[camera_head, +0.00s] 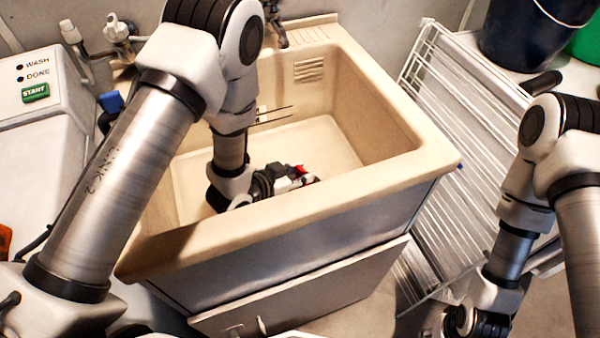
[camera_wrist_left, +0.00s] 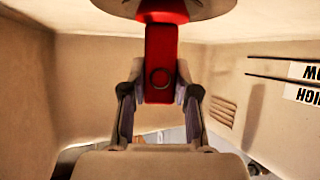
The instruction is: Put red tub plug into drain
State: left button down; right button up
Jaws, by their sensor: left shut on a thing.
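The red tub plug (camera_head: 301,169) shows as a small red patch at the tip of my left gripper (camera_head: 292,181), low inside the beige sink. In the left wrist view the plug's red handle (camera_wrist_left: 160,62) stands between the two fingers of my left gripper (camera_wrist_left: 160,95), which is shut on it. A wider round part of the plug is at the top of that view, partly cut off. I cannot see the drain in either view. My right gripper (camera_head: 466,322) is at the bottom right, outside the sink, and its fingers are cut off by the frame edge.
The sink's thick rim (camera_head: 395,172) surrounds my left forearm. A faucet (camera_head: 276,28) is at the back. A white wire rack (camera_head: 465,130) leans to the right. A washer (camera_head: 40,120) stands to the left. A dark bucket (camera_head: 530,35) is at the back right.

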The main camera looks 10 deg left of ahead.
pick_arm(q)
jog(key=shift+f, duration=0.35)
jog(key=c, duration=0.9)
grip_release()
jog(key=shift+r, duration=0.15)
jog(key=v, duration=0.7)
jog(key=shift+s+a+r, duration=0.1)
jog(key=shift+s+r, duration=0.1)
jog(key=shift+r, duration=0.15)
